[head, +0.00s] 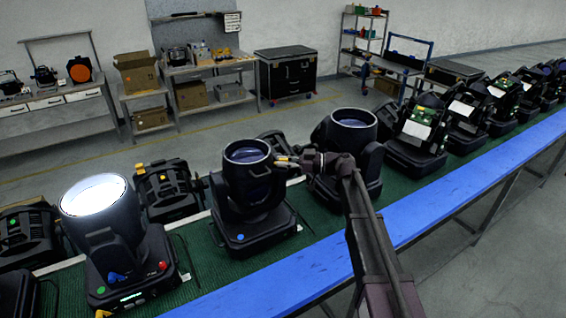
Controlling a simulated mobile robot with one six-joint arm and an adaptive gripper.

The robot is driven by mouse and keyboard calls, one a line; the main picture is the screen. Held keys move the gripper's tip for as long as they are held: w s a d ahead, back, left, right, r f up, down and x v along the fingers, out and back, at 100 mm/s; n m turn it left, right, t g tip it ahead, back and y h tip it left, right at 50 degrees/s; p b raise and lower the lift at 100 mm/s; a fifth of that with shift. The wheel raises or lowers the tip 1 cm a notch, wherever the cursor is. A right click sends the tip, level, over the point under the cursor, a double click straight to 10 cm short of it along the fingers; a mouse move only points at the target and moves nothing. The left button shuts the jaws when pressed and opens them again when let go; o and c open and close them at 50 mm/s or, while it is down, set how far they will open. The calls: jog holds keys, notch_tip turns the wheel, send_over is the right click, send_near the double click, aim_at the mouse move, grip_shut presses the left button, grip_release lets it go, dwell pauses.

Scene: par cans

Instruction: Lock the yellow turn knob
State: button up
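My gripper (286,161) is at the right side of the rim of the middle par can (246,172), at the end of my arm coming from the lower right. Small yellow-orange parts show at its tip; I cannot tell whether they are finger pads or a yellow knob, nor whether the fingers are open or touching the can. A small yellow part (139,167) shows on a dark fixture behind the lit par can (96,196). Another yellow part (103,313) shows at the bottom edge, in front of the lit can's base.
The fixtures stand in a row on a green mat (205,262) along a bench with a blue front edge (430,210). Another par can (352,135) stands close to the right of my gripper. Shelves, boxes and a black case (287,72) stand at the back wall.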

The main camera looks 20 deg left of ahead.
jog(key=shift+o, duration=0.8)
jog(key=shift+d, duration=0.1)
jog(key=v, duration=1.1)
jog(key=shift+w+d, duration=0.2)
jog(key=shift+d, duration=0.2)
